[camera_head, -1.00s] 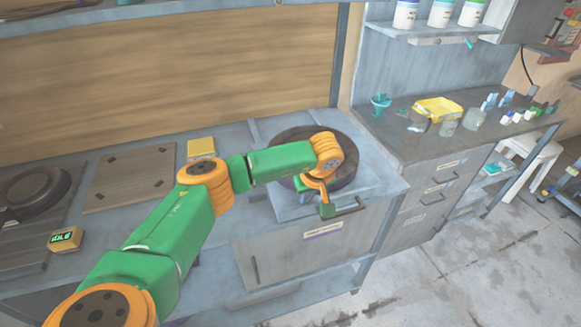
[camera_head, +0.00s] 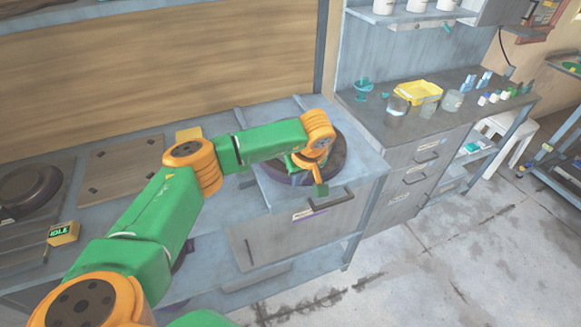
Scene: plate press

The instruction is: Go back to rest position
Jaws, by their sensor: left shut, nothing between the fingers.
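My left arm, green and orange, comes in from the lower left and reaches over the front of the bench. My left gripper (camera_head: 320,188) is shut and empty. It hangs close to the dark handle (camera_head: 332,198) on the bench front, in front of the dark round plate (camera_head: 338,163); I cannot tell whether it touches the handle. The wrist covers part of the plate. My right gripper is not in view.
A second dark round plate (camera_head: 28,188) and a yellow box reading IDLE (camera_head: 62,233) are on the left. A wooden board (camera_head: 118,172) lies between. A counter on the right holds a yellow tray (camera_head: 418,92) and several containers. Floor at lower right is clear.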

